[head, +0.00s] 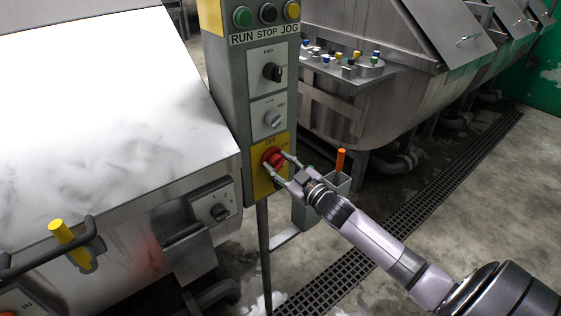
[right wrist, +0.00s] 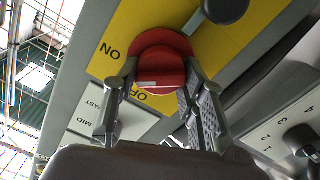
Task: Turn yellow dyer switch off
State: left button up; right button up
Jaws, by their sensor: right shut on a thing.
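The yellow dyer switch is a red rotary knob (head: 272,159) on a yellow plate (head: 264,183) at the bottom of the grey control column. In the right wrist view the red knob (right wrist: 161,68) sits in front of the yellow plate (right wrist: 115,42) marked ON and OFF. My right gripper (head: 278,164) has its fingers on both sides of the knob, shut on it. The fingers also show in the right wrist view (right wrist: 155,100). Part of the plate's lettering is hidden behind the knob and fingers. My left gripper is not in view.
Above the red knob are a grey knob (head: 272,118), a black knob (head: 272,72) and RUN, STOP, JOG buttons. A steel drum machine (head: 110,130) stands at left, with a yellow handle (head: 61,232). An orange-handled tool (head: 340,160) stands in a grey holder behind my right gripper.

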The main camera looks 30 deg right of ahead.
jog(key=n, duration=0.5)
jog(key=shift+a+n+p, duration=0.1)
jog(key=shift+n+p, duration=0.3)
jog(key=shift+f+n, duration=0.1)
jog(key=shift+n, duration=2.2)
jog(key=o, duration=1.2)
jog(key=shift+c, duration=0.2)
jog(key=shift+s, duration=0.1)
jog(key=s, duration=1.1)
jog(key=shift+s+d, duration=0.4)
